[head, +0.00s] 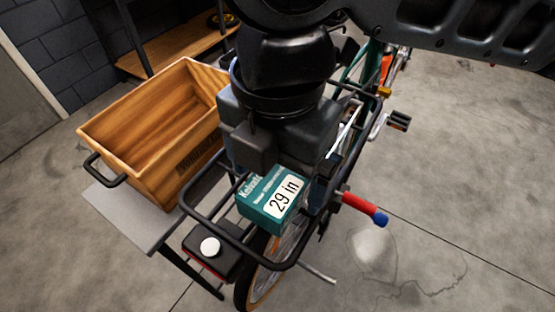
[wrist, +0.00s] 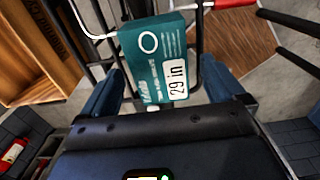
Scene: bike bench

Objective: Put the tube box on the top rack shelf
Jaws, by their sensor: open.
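The tube box (head: 262,213) is a teal carton with a white "29 in" label, resting on the black rear carrier of a bicycle. My gripper (head: 290,178) is above it, pointing down, with its fingers apart. In the wrist view the tube box (wrist: 146,62) lies between the two blue fingers of my gripper (wrist: 160,88), with a gap visible beside them; I cannot tell whether either finger touches it. My gripper hides part of the box in the head view. A wooden shelf (head: 178,52) on black posts stands at the back left; I cannot tell whether it is the top one.
A wooden crate (head: 150,130) with black handles stands on a grey surface (head: 125,215) left of the bicycle. The carrier's black tube frame (head: 207,222) surrounds the box. A red and blue handle (head: 362,208) juts out at right. Open concrete floor (head: 450,190) lies to the right.

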